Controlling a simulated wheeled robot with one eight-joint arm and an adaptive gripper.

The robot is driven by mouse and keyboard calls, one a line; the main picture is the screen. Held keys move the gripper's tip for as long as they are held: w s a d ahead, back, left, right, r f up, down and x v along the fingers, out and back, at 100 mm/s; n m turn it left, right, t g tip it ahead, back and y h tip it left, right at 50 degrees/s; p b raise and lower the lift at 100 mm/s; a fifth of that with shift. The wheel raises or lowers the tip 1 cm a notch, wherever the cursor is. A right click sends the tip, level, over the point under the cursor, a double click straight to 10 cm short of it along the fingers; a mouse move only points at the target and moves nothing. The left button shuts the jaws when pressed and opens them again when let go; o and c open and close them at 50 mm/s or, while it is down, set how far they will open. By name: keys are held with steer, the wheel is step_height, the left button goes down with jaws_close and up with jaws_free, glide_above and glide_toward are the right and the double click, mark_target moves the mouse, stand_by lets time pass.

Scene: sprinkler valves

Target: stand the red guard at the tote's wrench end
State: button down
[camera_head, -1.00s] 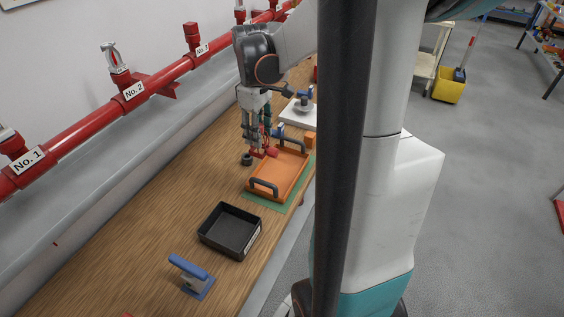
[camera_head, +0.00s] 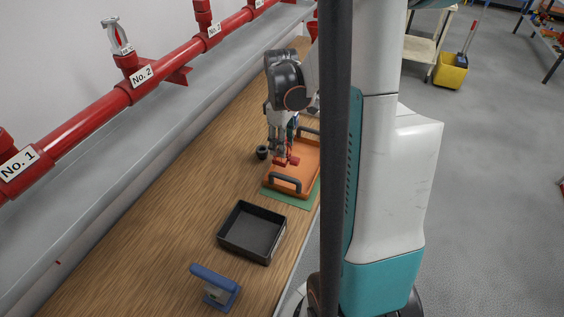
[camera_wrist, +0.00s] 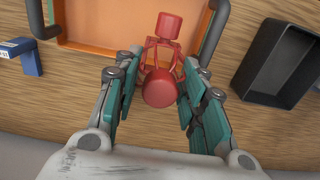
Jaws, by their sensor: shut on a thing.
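The red guard (camera_wrist: 165,55) is held between my gripper's fingers (camera_wrist: 160,68) in the wrist view, its round base towards the camera. In the head view the guard (camera_head: 287,160) shows low over the left long side of the orange tote (camera_head: 306,165); I cannot tell if it touches. The tote has a dark handle at each end; in the wrist view its floor (camera_wrist: 100,27) lies beyond the guard. No wrench can be made out, so I cannot tell which end is the wrench end.
The tote is on a green mat (camera_head: 292,199) on the wooden bench. A black tray (camera_head: 251,232) and a blue-topped stand (camera_head: 215,287) are nearer. A dark ring-shaped part (camera_head: 262,152) is left of my gripper. Red pipes (camera_head: 105,105) run along the wall.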

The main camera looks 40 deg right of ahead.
steer(key=shift+f+b, duration=1)
steer(key=shift+f, duration=2.1)
steer(key=shift+f, duration=0.1)
steer(key=c, duration=1)
jaws_free()
step_height(320, 180, up, 12)
steer(key=p, duration=0.4)
